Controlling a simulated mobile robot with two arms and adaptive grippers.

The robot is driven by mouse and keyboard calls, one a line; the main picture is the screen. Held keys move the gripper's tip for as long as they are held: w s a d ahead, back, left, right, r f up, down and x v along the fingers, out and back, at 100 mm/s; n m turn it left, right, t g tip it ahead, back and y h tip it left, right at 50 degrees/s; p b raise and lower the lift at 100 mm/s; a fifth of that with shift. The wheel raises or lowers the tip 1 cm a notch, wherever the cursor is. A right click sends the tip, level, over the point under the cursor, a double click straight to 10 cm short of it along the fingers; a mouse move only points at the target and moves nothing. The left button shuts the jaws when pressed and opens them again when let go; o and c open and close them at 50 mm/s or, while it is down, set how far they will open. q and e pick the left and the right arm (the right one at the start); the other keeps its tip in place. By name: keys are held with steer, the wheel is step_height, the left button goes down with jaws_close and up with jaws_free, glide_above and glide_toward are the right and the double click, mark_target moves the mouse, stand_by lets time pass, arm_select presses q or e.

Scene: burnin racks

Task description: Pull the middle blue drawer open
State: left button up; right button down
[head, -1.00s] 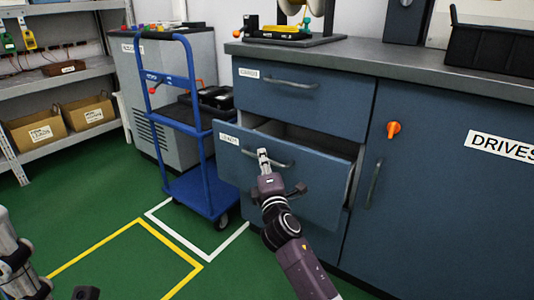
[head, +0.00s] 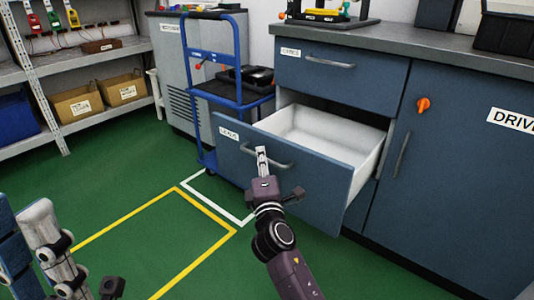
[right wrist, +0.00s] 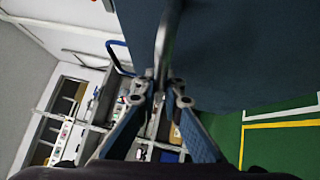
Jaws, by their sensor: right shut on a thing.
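The middle blue drawer (head: 310,195) is pulled well out of the cabinet, and its white inside (head: 325,130) shows empty where visible. Its curved grey bar handle (head: 282,164) is on the front, beside a white label. My right gripper (head: 262,153) is shut on this handle. In the right wrist view the fingertips (right wrist: 161,90) meet on the bar, close to the blue drawer front (right wrist: 225,50). My left gripper (head: 45,235) shows only in part at the lower left, away from the cabinet; its jaw state is unclear.
A shut upper drawer (head: 335,78) is above, and a cabinet door (head: 440,190) with an orange knob is to the right. A blue cart (head: 213,100) stands left of the drawer. The green floor (head: 130,175) in front is clear, with yellow and white lines.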

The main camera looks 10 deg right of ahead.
steer(key=shift+s+a, duration=0.2)
steer(key=c, duration=2.3)
jaws_free()
steer(key=s, duration=0.4)
steer(key=s+a+f, duration=0.1)
steer(key=s, duration=0.6)
steer(key=shift+s+a+f, duration=0.2)
steer(key=shift+s+f, duration=0.15)
steer(key=shift+s, duration=0.05)
